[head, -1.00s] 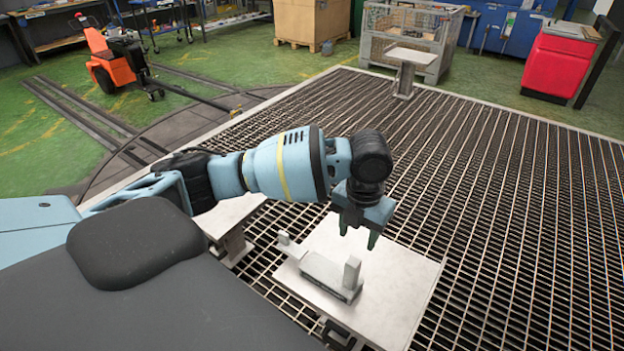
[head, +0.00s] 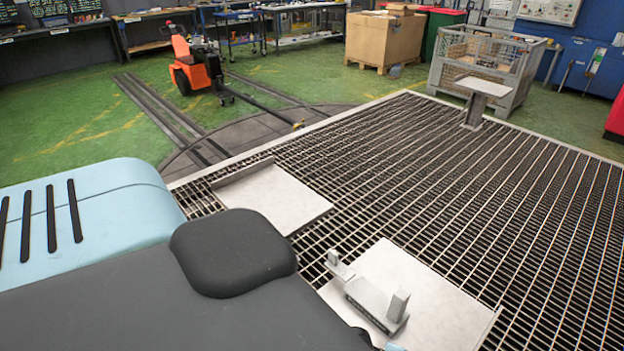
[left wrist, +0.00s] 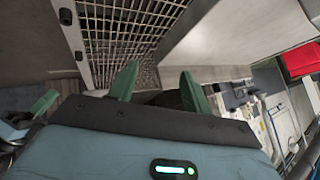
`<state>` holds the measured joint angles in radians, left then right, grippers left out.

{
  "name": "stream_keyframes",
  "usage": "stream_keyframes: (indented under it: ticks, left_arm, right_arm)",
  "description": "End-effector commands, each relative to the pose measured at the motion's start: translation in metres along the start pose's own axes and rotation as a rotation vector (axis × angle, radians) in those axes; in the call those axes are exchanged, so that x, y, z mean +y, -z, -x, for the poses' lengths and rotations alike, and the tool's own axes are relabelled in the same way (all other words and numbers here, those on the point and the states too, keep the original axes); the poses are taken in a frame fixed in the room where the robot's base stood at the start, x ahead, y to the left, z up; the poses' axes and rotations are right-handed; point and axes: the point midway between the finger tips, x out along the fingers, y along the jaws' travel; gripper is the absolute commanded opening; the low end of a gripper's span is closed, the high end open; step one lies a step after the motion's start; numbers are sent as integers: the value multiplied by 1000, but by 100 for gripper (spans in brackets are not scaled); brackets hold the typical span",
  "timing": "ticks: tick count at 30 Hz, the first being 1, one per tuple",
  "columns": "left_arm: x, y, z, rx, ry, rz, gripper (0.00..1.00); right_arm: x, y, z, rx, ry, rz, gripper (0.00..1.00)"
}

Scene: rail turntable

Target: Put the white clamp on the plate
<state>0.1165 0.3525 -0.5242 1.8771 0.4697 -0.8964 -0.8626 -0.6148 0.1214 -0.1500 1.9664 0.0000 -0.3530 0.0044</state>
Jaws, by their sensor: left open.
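The white clamp (head: 370,300), a pale bar with an upright block at each end, lies on a light square plate (head: 440,300) at the lower right of the head view. My own dark body hides part of the plate's near side. My left gripper (left wrist: 158,82) shows only in the left wrist view, with its two green fingers apart and nothing visible between them. The clamp cannot be made out in that view.
A second light plate (head: 275,197) lies left of the clamp's plate over the dark grating (head: 400,180). A small pedestal table (head: 483,87) stands farther back, near a wire-mesh crate (head: 490,55). The grating between them is clear.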

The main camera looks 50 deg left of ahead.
Motion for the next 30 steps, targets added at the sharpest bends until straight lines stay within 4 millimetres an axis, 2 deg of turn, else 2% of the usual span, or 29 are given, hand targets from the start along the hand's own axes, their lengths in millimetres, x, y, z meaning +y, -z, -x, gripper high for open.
stream_keyframes:
  ticks: [1, 8, 12, 16, 21, 30]
  left_arm:
    - [15, -9, 1, 0, 28, 105, 49]
    - [66, -58, 22, -21, 196, 550, 49]
    - [102, -94, 48, -43, 307, 788, 49]
    - [128, -118, 71, -60, 385, 931, 49]
    - [144, -132, 87, -68, 435, 1012, 49]
    - [145, -134, 89, -67, 440, 1023, 49]
  right_arm:
    - [0, 0, 0, 0, 0, -1, 0]
    - [-1, 0, 0, 1, 0, -3, 0]
    - [-1, 1, 0, 1, 0, -3, 0]
    - [-1, 1, 0, 1, 0, -3, 0]
    - [-1, 1, 0, 1, 0, -3, 0]
    - [-1, 1, 0, 1, 0, -3, 0]
